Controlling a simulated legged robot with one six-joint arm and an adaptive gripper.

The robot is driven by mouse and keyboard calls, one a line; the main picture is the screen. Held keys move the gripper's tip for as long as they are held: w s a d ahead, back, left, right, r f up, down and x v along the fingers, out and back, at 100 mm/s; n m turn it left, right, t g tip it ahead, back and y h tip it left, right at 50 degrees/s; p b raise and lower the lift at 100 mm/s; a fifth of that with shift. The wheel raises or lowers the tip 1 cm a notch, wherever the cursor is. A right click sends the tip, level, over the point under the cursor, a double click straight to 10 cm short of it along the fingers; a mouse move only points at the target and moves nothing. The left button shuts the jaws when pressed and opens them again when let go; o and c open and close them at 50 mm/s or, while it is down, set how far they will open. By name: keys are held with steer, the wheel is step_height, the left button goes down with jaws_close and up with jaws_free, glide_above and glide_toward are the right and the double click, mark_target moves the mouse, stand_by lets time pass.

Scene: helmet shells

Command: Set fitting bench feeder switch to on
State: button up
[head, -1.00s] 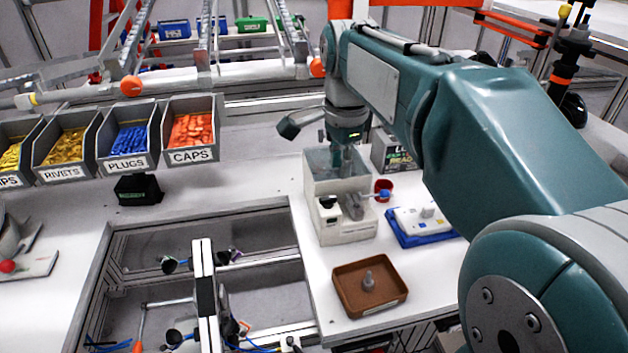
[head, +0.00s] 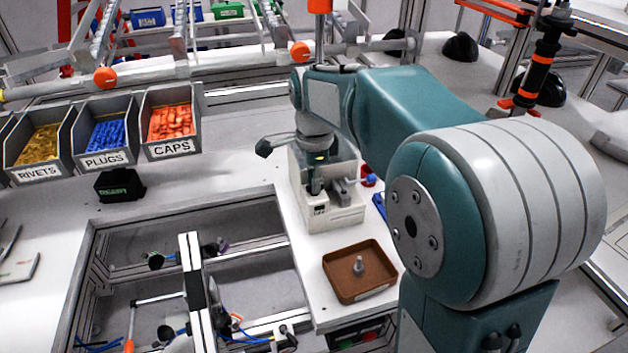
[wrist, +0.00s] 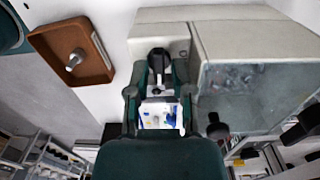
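The bench feeder is a pale box-shaped unit (head: 343,212) on the bench, right of the recessed frame. It also fills the top of the wrist view (wrist: 240,40), with a clear-sided part. A black round knob with a light lever (wrist: 158,58), which looks like its switch, sits on the pale face. My gripper (wrist: 156,72) has its two dark green fingers apart, one on each side of the knob. I cannot tell whether they touch it. In the head view my gripper (head: 316,182) is low over the feeder's front, mostly hidden by its own wrist, and the switch is not clear.
A brown tray with a grey peg (head: 336,284) lies just in front of the feeder. Bins of rivets (head: 38,172), plugs (head: 104,160) and caps (head: 172,150) stand left, behind a black READY box (head: 120,186). A recessed metal frame (head: 282,225) lies left of the feeder.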

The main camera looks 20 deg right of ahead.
steer(key=shift+f, duration=0.3)
jaws_close()
